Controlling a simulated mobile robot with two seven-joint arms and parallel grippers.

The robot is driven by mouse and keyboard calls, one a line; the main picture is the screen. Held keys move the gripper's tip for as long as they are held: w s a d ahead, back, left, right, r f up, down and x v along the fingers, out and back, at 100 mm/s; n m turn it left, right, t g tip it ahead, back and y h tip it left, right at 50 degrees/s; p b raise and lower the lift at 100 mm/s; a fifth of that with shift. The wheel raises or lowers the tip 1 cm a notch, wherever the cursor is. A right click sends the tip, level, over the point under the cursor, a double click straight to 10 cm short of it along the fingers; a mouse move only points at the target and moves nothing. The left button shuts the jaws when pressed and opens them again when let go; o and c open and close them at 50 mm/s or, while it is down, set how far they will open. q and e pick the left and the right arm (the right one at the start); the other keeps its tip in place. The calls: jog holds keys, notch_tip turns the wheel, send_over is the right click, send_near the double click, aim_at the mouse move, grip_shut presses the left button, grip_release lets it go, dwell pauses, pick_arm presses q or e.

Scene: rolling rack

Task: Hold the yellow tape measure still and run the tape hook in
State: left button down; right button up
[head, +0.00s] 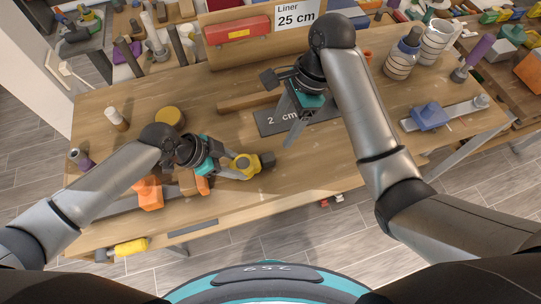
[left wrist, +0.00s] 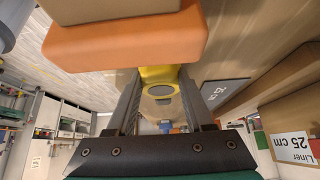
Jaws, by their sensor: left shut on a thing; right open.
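The yellow tape measure (head: 243,168) is on the wooden table in the head view, left of the middle, with a dark part on its right side. My left gripper (head: 226,163) is shut on it from the left. In the left wrist view the yellow case (left wrist: 170,76) sits between the two dark fingers. My right gripper (head: 294,124) is open and empty, to the right of the tape measure and apart from it, above a dark plate (head: 268,123) whose lettering is partly hidden. I cannot make out the tape hook or any drawn-out tape.
An orange block (head: 148,194) on a grey bar lies left of the tape measure. A blue block (head: 429,115) on a grey bar lies at the right. A board labelled "Liner 25 cm" (head: 296,17) stands at the back. Bare tabletop lies in front of my right gripper.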

pick_arm(q)
jog(key=shift+c, duration=1)
grip_release()
jog(key=v, duration=1.2)
jog(key=shift+s, duration=0.1)
